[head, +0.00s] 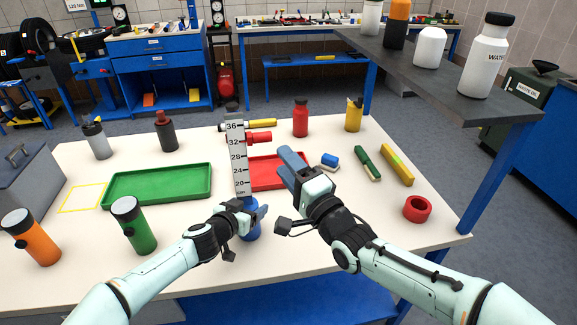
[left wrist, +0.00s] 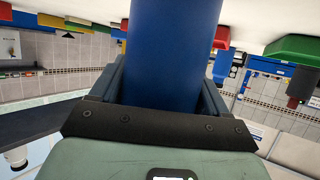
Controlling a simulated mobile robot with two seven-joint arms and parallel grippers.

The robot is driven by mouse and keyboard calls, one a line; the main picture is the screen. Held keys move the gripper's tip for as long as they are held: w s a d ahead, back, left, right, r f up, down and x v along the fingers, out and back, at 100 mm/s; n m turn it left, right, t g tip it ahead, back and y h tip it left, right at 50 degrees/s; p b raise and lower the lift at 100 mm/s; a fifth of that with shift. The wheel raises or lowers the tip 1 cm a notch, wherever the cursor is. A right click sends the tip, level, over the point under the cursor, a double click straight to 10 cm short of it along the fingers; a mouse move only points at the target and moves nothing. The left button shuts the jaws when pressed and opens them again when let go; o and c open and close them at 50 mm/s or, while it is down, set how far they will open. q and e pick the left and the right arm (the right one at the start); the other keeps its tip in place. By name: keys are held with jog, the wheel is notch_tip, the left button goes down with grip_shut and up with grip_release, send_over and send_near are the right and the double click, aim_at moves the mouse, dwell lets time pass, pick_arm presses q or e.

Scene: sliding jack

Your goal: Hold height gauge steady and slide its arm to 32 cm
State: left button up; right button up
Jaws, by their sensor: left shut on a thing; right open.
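The height gauge's white scale (head: 238,160) stands upright in the head view, with marks from 20 to 36 visible. A red bar (head: 259,138) crosses behind or at the scale near the 32 mark; I cannot tell if it is the gauge's arm. My left gripper (head: 258,212) is shut on the gauge's blue base (head: 252,230), which shows as a blue cylinder (left wrist: 172,50) between the fingers in the left wrist view. My right gripper (head: 290,165) is open and empty, to the right of the scale.
A green tray (head: 158,198) lies left of the scale and a red tray (head: 268,185) right behind it. A green bottle (head: 140,235) stands near my left arm. A red ring (head: 417,209) lies at the right. A dark shelf (head: 450,88) overhangs the table's right side.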

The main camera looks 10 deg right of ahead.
dwell(0.3)
pick_arm(q)
jog(key=o, duration=1.3)
jog(key=shift+s+a, duration=0.1)
